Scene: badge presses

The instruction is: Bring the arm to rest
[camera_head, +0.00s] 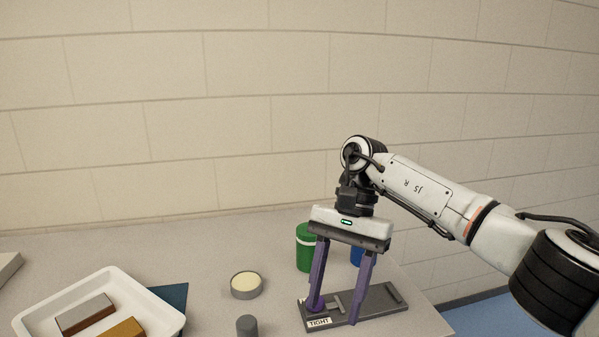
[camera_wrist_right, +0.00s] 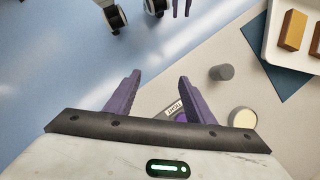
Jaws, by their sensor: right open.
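My right arm (camera_head: 430,190) comes in from the right and bends down over the table. My right gripper (camera_head: 335,314) is open, with its two purple fingers pointing down in front of a grey press base (camera_head: 380,301) labelled TIGHT. Nothing shows between the fingers. In the right wrist view the open fingers (camera_wrist_right: 159,77) stand apart, and the label and a purple round part (camera_wrist_right: 182,117) show partly behind one finger. Whether the fingers touch the press cannot be told. Small purple finger tips (camera_wrist_right: 181,8) at that view's top edge look like my left gripper; its opening is unclear.
A green tub (camera_head: 306,250) and a partly hidden blue tub (camera_head: 355,257) stand behind the gripper. A round cream-topped dish (camera_head: 246,285), a grey cylinder (camera_head: 247,326), a dark blue mat (camera_head: 172,297) and a white tray (camera_head: 110,275) with blocks lie left. Blue floor (camera_head: 490,318) lies right.

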